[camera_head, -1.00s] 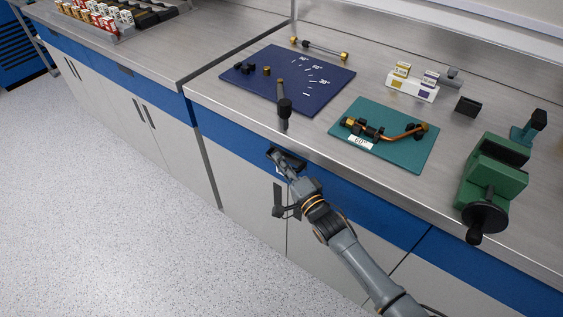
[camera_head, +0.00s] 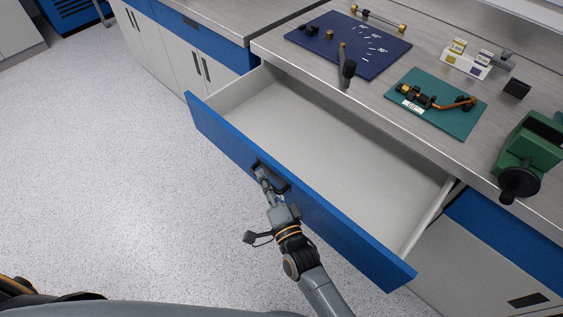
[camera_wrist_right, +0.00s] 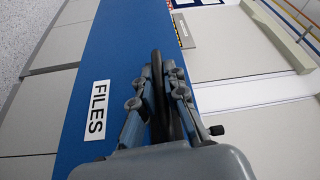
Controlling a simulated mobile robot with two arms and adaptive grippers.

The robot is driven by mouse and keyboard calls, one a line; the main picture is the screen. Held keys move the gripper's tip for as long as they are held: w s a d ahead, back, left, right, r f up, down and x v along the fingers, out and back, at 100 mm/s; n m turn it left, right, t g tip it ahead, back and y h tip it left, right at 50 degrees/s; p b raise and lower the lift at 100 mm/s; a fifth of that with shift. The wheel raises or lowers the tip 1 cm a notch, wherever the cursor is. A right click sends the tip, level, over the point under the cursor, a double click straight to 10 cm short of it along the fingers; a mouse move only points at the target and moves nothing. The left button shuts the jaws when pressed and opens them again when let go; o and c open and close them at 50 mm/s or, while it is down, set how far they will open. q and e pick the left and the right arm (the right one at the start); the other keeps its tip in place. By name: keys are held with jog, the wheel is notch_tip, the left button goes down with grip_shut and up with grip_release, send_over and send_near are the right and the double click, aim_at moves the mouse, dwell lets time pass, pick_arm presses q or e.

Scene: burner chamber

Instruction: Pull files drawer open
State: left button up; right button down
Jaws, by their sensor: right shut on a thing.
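The files drawer (camera_head: 345,238) has a blue front and stands far out from under the steel workbench. Its pale inside (camera_head: 310,125) shows no contents. In the right wrist view a white FILES label (camera_wrist_right: 97,111) sits on the blue front, beside my gripper. My right gripper (camera_head: 265,178) is shut on the dark drawer handle (camera_head: 272,178) at the middle of the front. In the right wrist view the fingers (camera_wrist_right: 160,95) close around the dark handle bar. My left gripper is not in view.
On the worktop lie a dark blue mat (camera_head: 375,52) with tools, a teal mat (camera_head: 455,118) with a copper pipe assembly, and a green vise (camera_head: 530,150) at the right. Speckled floor (camera_head: 120,190) is free left of the drawer.

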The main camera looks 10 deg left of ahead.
jog(key=s+a, duration=0.2)
jog(key=s, duration=0.1)
jog(key=shift+s+a+f, duration=0.1)
jog(key=shift+s+a, duration=0.15)
jog(key=shift+s, duration=0.05)
jog(key=c, duration=1.4)
grip_release()
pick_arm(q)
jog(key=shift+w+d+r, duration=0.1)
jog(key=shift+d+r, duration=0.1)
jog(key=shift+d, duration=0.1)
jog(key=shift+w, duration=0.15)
pick_arm(e)
jog(key=v, duration=1.2)
